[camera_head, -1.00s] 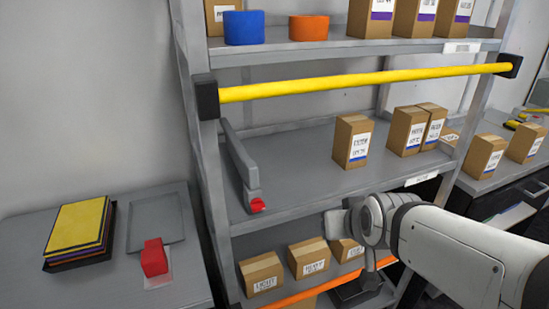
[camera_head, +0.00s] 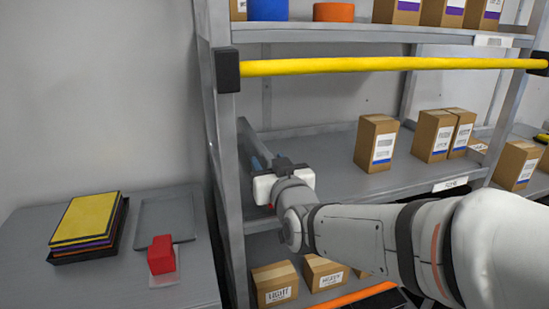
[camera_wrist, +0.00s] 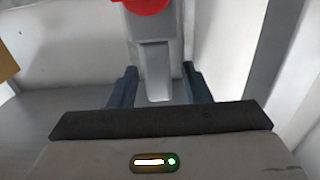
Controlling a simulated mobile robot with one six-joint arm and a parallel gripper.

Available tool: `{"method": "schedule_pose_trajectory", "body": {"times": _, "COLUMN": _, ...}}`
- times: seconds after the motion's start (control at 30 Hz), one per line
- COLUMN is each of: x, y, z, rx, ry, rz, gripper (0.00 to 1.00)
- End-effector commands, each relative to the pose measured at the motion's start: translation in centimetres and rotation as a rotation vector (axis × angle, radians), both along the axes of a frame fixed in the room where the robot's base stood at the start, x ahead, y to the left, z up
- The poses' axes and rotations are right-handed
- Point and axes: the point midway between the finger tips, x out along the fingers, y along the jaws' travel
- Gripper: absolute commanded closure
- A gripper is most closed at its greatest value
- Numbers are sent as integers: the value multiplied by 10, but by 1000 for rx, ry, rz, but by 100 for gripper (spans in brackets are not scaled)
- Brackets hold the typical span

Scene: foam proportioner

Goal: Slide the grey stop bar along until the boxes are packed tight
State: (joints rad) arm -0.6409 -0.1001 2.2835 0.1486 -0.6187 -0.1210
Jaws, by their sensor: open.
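The grey stop bar (camera_head: 252,138) stands at the left end of the middle shelf. Its near part is hidden behind my gripper in the head view. My gripper (camera_head: 268,160) is open at the bar. In the wrist view the stop bar (camera_wrist: 157,72) shows between the two dark blue fingers (camera_wrist: 160,86), with a gap on each side. The bar's red part (camera_wrist: 148,5) is at the top edge there. On the same shelf, a lone box (camera_head: 376,143) stands apart from two boxes (camera_head: 432,136) (camera_head: 462,131) farther right, leaving a gap between them.
A yellow rail (camera_head: 390,65) crosses the shelf front above my arm. The left upright (camera_head: 228,150) is close to my gripper. Small boxes (camera_head: 273,284) sit on the shelf below.

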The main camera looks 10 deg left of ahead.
Motion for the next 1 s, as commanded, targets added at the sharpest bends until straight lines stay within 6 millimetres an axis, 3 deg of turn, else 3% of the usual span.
{"method": "schedule_pose_trajectory", "body": {"times": 0.2, "x": 20, "y": 11, "z": 0, "rx": -1, "ry": 1, "rz": -1, "gripper": 56}}
{"method": "schedule_pose_trajectory", "body": {"times": 0.57, "x": 24, "y": 13, "z": 0, "rx": -1, "ry": 1, "rz": -2, "gripper": 57}}
{"method": "schedule_pose_trajectory", "body": {"times": 1.0, "x": 24, "y": 13, "z": 0, "rx": -1, "ry": 0, "rz": -2, "gripper": 93}}
